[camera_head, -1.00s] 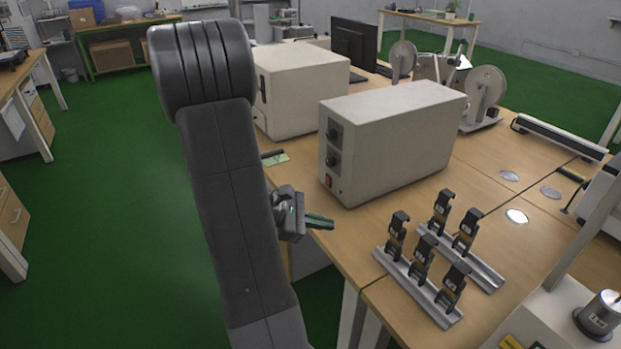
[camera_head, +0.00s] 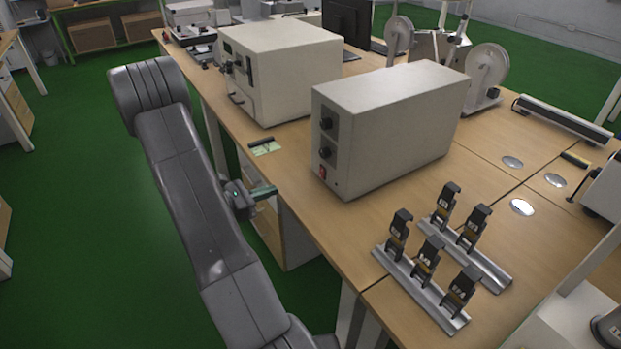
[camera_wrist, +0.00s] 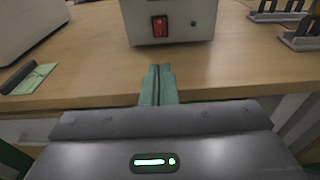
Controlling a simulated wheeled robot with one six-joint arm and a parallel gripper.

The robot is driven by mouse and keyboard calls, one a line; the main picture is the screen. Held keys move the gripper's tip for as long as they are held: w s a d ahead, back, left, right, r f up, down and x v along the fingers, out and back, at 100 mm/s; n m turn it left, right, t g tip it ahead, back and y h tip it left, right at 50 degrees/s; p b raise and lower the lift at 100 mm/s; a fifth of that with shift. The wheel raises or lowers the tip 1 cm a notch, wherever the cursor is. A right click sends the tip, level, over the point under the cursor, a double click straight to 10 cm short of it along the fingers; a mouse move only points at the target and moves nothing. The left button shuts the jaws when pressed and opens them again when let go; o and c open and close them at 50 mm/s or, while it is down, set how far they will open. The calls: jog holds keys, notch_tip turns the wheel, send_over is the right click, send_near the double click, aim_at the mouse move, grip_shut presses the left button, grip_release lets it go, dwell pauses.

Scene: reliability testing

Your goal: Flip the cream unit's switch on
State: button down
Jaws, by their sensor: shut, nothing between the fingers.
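The cream unit (camera_head: 385,125) is a box on the wooden bench, with two dark knobs and a red rocker switch (camera_head: 322,172) low on its front panel. In the wrist view the red switch (camera_wrist: 159,26) shows upright on the panel, above and ahead of the fingertips. My gripper (camera_head: 264,191) is shut and empty, at the bench's front edge, apart from the unit and to the left of it in the head view. In the wrist view its closed green fingers (camera_wrist: 158,84) point towards the unit. I cannot tell the switch's position.
A second cream box (camera_head: 280,75) stands behind and left. A green card with a black bar (camera_head: 264,147) lies on the bench between the boxes and the edge. Clips on metal rails (camera_head: 432,290) stand at the right. Bare bench top lies before the unit.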

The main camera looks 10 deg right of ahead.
aim_at(320, 176)
jog(key=p+x, duration=0.1)
jog(key=x, duration=1.2)
jog(key=shift+w+d, duration=0.1)
jog(key=shift+d, duration=0.4)
jog(key=shift+f, duration=0.15)
jog(key=shift+w+d+f+b, duration=0.1)
jog(key=shift+d+b, duration=0.05)
jog(key=shift+b, duration=0.25)
jog(key=f+b+v, duration=0.1)
jog(key=f+v, duration=0.2)
jog(key=v, duration=1)
jog(key=shift+s+a+b, duration=0.2)
jog(key=shift+a+b, duration=0.15)
jog(key=shift+a, duration=0.2)
